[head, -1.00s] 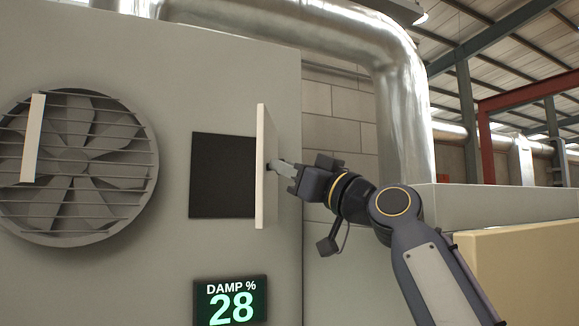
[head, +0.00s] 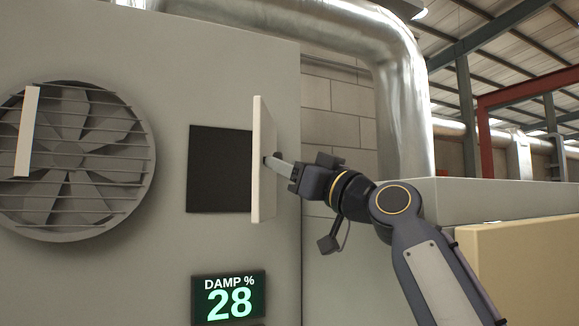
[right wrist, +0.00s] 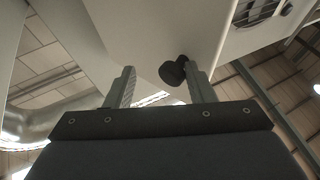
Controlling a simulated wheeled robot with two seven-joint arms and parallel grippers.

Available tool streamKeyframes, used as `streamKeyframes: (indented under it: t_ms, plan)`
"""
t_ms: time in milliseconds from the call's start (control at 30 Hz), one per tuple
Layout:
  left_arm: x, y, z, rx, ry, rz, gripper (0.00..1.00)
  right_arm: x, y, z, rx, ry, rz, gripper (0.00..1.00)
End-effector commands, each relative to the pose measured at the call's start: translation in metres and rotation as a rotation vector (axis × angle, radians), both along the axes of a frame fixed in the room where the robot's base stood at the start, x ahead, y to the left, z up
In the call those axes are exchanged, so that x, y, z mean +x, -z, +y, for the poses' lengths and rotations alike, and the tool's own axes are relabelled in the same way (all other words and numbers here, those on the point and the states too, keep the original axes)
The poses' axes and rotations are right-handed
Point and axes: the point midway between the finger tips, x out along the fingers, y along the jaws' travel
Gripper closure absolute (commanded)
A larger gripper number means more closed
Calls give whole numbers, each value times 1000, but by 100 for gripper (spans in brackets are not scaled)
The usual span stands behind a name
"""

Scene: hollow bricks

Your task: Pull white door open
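The white door (head: 262,185) stands swung out from the grey cabinet wall at the right side of a dark square opening (head: 218,170), seen nearly edge-on. Its pale face fills the upper middle of the right wrist view (right wrist: 150,30). A black knob (right wrist: 173,71) sticks out from that face. My right gripper (head: 270,161) is at the door's right-hand face by the knob. In the right wrist view its fingers (right wrist: 162,88) are spread apart, with the knob between them, closer to the right finger. I cannot tell if they touch. My left gripper is out of view.
A round slatted fan (head: 75,160) with a pale upright bar (head: 27,130) is on the wall at left. A green display (head: 229,298) reading "DAMP % 28" is below the opening. A large metal duct (head: 405,110) runs behind the door at right.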

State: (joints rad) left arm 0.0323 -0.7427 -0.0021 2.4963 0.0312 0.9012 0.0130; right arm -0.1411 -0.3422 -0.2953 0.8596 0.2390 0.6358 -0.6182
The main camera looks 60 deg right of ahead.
Motion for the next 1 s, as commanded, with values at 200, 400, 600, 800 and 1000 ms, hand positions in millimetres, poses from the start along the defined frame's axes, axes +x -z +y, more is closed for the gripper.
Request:
streamKeyframes:
  t_ms: [200,400,600,800,1000]
  plan:
    - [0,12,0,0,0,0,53,-34,15,6,0,1,-4,51]
    - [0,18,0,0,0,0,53,-60,25,12,-2,0,-4,51]
    - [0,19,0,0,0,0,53,-68,28,14,-1,-2,-3,51]
    - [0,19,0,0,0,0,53,-68,27,14,-1,-2,-3,52]
    - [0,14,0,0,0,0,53,-54,30,20,-17,-13,42,79]
